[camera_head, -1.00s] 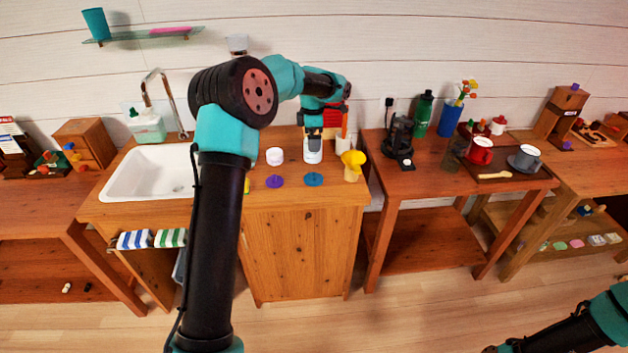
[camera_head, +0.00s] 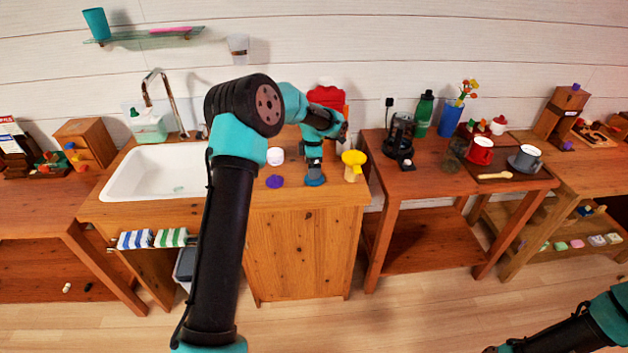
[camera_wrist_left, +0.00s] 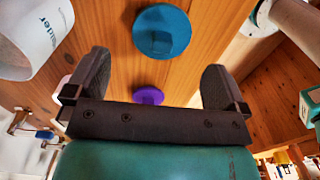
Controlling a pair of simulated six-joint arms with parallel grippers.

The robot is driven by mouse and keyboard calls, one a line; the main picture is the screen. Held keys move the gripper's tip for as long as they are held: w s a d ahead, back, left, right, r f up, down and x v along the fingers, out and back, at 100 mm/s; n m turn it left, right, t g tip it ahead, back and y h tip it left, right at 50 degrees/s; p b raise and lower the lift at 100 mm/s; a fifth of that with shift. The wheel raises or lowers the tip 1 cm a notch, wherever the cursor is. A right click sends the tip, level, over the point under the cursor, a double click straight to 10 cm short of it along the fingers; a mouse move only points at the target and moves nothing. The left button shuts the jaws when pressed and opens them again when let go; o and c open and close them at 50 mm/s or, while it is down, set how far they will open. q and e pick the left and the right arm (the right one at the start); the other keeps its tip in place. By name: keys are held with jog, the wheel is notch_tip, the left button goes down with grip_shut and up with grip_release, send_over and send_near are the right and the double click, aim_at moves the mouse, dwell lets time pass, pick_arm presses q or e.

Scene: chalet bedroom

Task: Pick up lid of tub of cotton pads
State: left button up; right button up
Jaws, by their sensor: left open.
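A round blue lid (camera_head: 315,181) lies on the wooden counter near its front edge. In the left wrist view the blue lid (camera_wrist_left: 150,18) shows a square knob and lies ahead of the fingertips, apart from them. A purple lid (camera_head: 275,181) lies to its left; it also shows in the wrist view (camera_wrist_left: 147,96). I cannot tell which lid belongs to the cotton pads. A white tub (camera_head: 275,156) stands behind the purple lid. My left gripper (camera_wrist_left: 155,75) is open and empty; in the head view (camera_head: 314,174) it points down over the blue lid.
A yellow-topped object (camera_head: 353,164) stands right of the blue lid. A red object (camera_head: 327,96) stands behind my wrist. The sink (camera_head: 155,173) is at the left.

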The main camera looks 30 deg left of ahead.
pick_arm(q)
jog(key=shift+s+f, duration=0.1)
jog(key=shift+f, duration=2.5)
jog(key=shift+c, duration=0.3)
jog(key=c, duration=0.8)
